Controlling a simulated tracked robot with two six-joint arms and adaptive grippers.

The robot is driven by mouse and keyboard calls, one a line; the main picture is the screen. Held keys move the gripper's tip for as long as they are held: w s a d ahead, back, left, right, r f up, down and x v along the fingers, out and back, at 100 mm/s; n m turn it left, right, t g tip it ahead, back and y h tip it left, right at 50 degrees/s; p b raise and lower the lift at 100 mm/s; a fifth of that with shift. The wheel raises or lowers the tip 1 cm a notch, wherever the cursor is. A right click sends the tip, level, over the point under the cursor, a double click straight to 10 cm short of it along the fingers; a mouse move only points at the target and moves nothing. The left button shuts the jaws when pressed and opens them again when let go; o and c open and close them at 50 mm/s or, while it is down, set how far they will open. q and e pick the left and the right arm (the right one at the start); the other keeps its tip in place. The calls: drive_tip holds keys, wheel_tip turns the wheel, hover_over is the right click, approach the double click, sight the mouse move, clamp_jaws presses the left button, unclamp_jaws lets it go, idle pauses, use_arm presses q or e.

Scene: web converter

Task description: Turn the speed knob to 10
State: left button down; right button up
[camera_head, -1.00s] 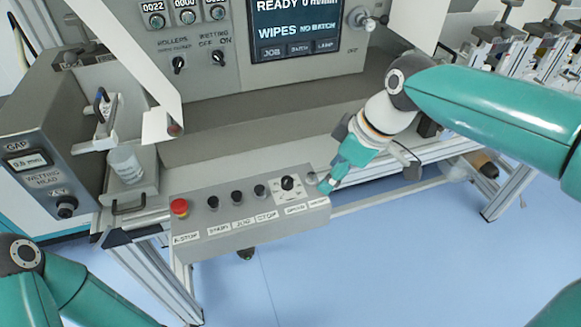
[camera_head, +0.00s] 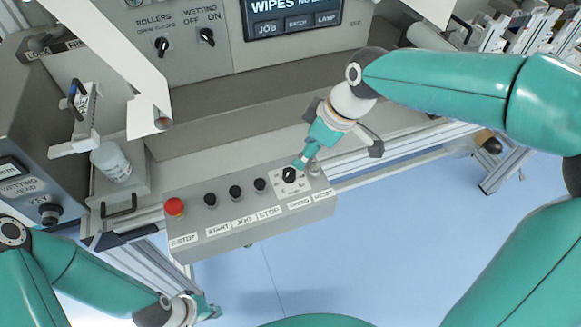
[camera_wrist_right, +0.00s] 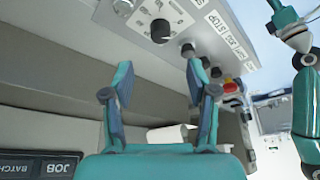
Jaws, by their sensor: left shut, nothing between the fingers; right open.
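The speed knob (camera_head: 289,175) is a black dial on a white scale plate, toward the right of the grey control box (camera_head: 215,238). It also shows in the right wrist view (camera_wrist_right: 160,31), beyond my fingertips; its setting is too small to read. My right gripper (camera_head: 304,162) is just behind and to the right of the knob in the head view. My left gripper (camera_head: 208,308) is shut and empty at the bottom, in front of and below the box.
A red E-stop button (camera_head: 174,207) and several black buttons (camera_head: 236,193) sit left of the knob. A metal button (camera_head: 315,168) lies right of it. The blue floor in front is clear.

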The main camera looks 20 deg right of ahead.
sight(290, 172)
drive_tip(key=x, duration=1)
drive_tip(key=shift+p, duration=0.35)
clamp_jaws()
